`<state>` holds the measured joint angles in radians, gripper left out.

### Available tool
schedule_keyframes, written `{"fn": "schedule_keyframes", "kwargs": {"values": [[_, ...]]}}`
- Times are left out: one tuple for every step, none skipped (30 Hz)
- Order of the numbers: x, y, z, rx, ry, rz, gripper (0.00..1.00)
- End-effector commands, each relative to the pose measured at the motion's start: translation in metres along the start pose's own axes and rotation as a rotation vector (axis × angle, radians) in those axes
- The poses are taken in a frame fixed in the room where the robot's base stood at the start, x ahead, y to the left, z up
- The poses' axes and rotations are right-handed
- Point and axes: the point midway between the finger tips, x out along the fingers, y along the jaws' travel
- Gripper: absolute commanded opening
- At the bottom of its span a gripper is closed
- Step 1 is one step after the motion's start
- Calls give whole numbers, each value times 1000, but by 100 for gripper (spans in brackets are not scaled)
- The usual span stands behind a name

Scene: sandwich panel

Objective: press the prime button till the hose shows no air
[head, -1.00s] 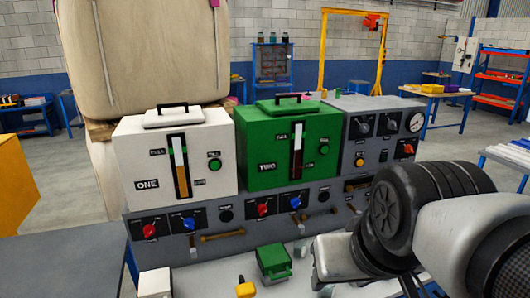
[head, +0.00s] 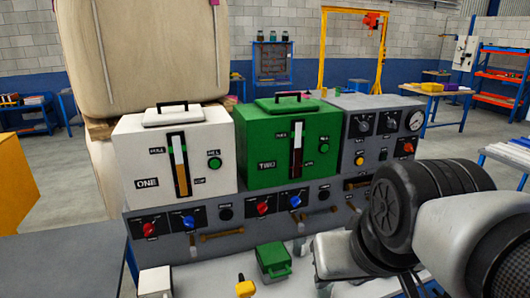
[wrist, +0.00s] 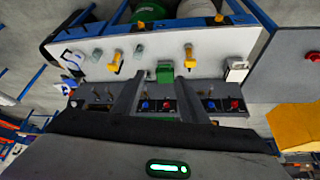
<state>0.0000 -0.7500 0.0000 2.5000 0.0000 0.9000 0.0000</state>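A panel bench (head: 190,248) carries a white tank marked ONE (head: 135,146) and a green tank marked TWO (head: 258,135). Each has a level gauge and a round green button, at the white tank (head: 214,163) and the green tank (head: 324,146). A yellow button (head: 360,160) sits on the grey cabinet at right. I cannot read which button is prime. Short brownish tube-like pieces (head: 222,236) lie along the front; air in them cannot be made out. In the wrist view my gripper (wrist: 157,88) has its two dark fingers apart, with nothing seen between them.
Red knobs (head: 149,229) and blue knobs (head: 189,222) line the panel front. A small green box (head: 273,259) and a yellow-handled part (head: 245,288) stand on the pale ledge. A large beige sack (head: 140,55) looms behind the white tank. My arm covers the right side.

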Motion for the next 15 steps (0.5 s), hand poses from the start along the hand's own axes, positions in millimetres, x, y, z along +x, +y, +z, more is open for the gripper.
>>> {"fn": "schedule_keyframes", "kwargs": {"values": [[0, 0, 0, 0, 0, 0, 30], [0, 0, 0, 0, 0, 0, 25], [0, 0, 0, 0, 0, 0, 18], [0, 0, 0, 0, 0, 0, 13], [0, 0, 0, 0, 0, 0, 8], [0, 0, 0, 0, 0, 0, 2], [0, 0, 0, 0, 0, 0, 0], [0, 0, 0, 0, 0, 0, 0], [0, 0, 0, 0, 0, 0, 0], [0, 0, 0, 0, 0, 0, 0], [0, 0, 0, 0, 0, 0, 0], [0, 0, 0, 0, 0, 0, 0], [0, 0, 0, 0, 0, 0, 0], [0, 0, 0, 0, 0, 0, 0], [0, 0, 0, 0, 0, 0, 0]]}}
